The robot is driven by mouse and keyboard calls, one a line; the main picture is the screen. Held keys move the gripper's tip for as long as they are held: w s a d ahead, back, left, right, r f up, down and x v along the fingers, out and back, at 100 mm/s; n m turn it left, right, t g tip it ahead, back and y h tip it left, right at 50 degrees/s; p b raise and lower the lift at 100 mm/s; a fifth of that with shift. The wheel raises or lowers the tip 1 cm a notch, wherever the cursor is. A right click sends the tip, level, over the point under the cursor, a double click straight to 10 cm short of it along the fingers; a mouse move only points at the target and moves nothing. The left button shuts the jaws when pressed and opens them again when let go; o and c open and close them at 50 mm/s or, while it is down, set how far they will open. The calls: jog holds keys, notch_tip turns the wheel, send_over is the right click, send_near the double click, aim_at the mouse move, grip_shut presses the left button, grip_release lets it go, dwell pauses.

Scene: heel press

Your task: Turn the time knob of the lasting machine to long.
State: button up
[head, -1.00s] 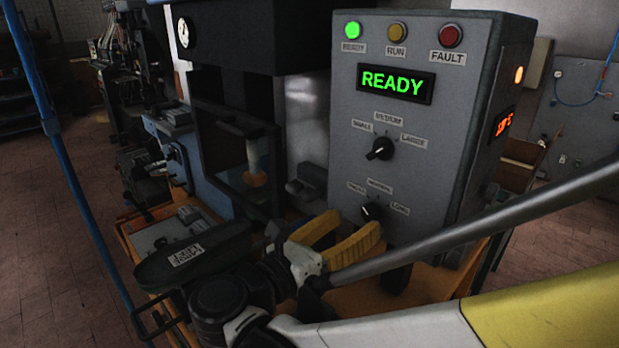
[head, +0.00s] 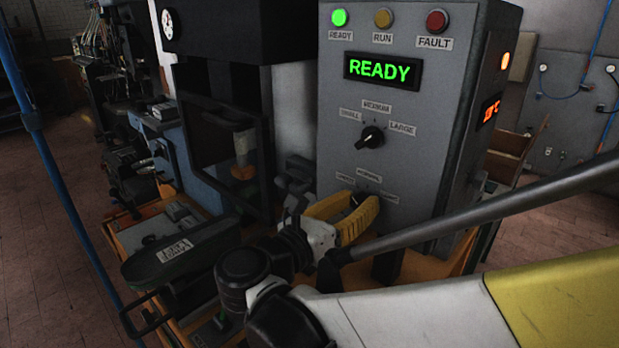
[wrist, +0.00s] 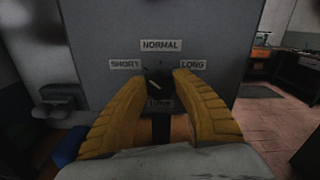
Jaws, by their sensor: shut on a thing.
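The time knob (wrist: 154,84) is a small dark dial on the grey front of the lasting machine's control box (head: 428,160). In the wrist view, labels around it read SHORT (wrist: 125,65) at left, NORMAL (wrist: 161,45) above and LONG (wrist: 193,65) at right. A pale mark shows on the knob, slanted; which label it points to is hard to tell. My gripper (wrist: 158,82) has its yellow fingers on either side of the knob, shut on it. In the head view, my gripper (head: 359,203) covers most of the knob.
A second knob (head: 372,137), marked SMALL, MEDIUM and LARGE, sits above. The green display (head: 383,71) reads READY and the green lamp (head: 340,18) is lit. A dark padded arm (head: 180,250) and the press frame stand at left.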

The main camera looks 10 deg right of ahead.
dwell(0.3)
jog(key=m+p, duration=0.1)
jog(key=m, duration=0.4)
jog(key=shift+d, duration=0.1)
jog(key=m, duration=0.4)
jog(key=shift+s+m, duration=0.1)
jog(key=shift+m, duration=0.2)
jog(key=m, duration=0.5)
jog(key=shift+p, duration=0.4)
jog(key=m, duration=0.5)
jog(key=shift+f, duration=0.15)
jog(key=o, duration=1.2)
jog(key=shift+d, duration=0.1)
